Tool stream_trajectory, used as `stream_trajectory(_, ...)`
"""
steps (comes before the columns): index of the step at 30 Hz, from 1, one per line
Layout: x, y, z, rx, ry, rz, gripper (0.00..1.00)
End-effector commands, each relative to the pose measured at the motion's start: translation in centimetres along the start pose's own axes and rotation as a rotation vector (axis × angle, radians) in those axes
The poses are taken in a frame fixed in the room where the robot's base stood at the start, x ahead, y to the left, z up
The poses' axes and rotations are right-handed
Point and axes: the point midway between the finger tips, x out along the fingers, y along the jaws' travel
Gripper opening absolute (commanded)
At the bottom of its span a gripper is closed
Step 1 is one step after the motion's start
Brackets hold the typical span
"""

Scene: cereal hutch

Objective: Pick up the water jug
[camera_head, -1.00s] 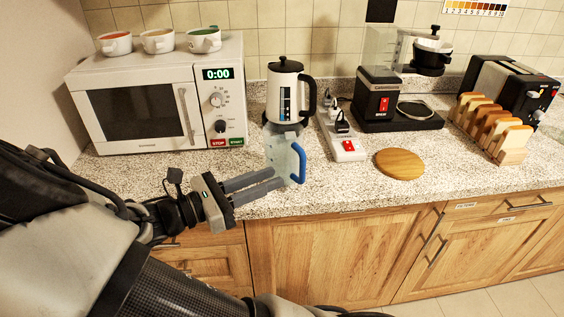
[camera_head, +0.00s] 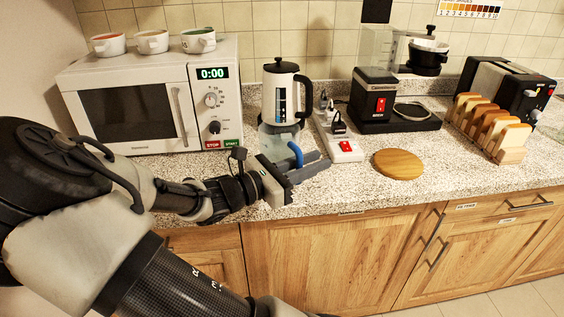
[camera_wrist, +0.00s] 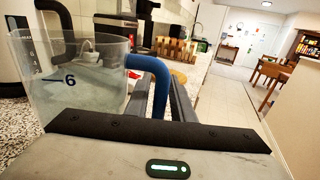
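The water jug (camera_head: 272,145) is a clear jug with a blue handle and stands upright on the counter in front of the white kettle. In the wrist view the jug (camera_wrist: 75,85) is at the left, with a mark "6" on its side, and its blue handle (camera_wrist: 150,66) curves down between my fingers. My gripper (camera_head: 312,160) is at the handle side of the jug, low over the counter. The fingers look open, one on each side of the handle. The handle's lower part is hidden by my gripper.
The kettle (camera_head: 281,95) stands close behind the jug. A microwave (camera_head: 136,105) with several cups on top is at the left. A power strip (camera_head: 340,148), coffee maker (camera_head: 376,103), round wooden board (camera_head: 398,163) and toast rack (camera_head: 512,146) are to the right. The counter's front edge is near my gripper.

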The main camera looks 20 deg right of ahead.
Motion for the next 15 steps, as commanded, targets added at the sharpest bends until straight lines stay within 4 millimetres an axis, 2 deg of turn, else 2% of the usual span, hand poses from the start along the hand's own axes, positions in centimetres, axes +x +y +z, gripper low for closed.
stream_trajectory(6,0.07,0.01,0.03,0.0,0.0,0.0,0.22)
stream_trajectory(10,0.05,0.01,0.03,0.0,0.0,0.001,0.0)
stream_trajectory(15,0.03,0.02,0.02,0.0,0.0,0.001,0.0)
